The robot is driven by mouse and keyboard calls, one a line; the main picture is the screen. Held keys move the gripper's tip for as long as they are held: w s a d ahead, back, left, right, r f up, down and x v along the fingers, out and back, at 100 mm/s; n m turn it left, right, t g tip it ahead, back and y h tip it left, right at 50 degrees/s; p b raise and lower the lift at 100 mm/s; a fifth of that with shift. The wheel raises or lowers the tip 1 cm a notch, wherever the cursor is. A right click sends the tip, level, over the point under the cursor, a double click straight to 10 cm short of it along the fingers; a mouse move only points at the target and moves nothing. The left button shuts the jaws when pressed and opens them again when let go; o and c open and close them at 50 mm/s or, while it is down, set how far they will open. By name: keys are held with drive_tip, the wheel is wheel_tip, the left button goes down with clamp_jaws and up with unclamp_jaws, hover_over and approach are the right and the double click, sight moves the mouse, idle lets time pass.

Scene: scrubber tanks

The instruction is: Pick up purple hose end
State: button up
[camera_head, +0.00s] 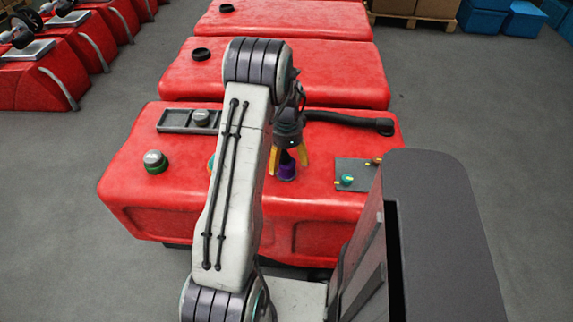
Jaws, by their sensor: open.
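The purple hose end (287,172) stands on the top of the nearest red tank (320,205), in front of the middle. Its upper part looks dark. My gripper (288,162) points down over it with yellow fingers spread, one on each side of it. The fingers are open and a gap seems to remain around the hose end. Whether a finger touches it I cannot tell.
A black hose (345,119) lies behind my gripper. A grey plate (356,183) with small fittings lies to the right. A green-ringed cap (155,162) and a dark tray (174,122) are to the left. My arm hides part of the tank top. More red tanks (280,70) stand behind.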

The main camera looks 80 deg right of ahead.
drive_tip(key=shift+f, duration=0.9)
drive_tip(key=c, duration=1.3)
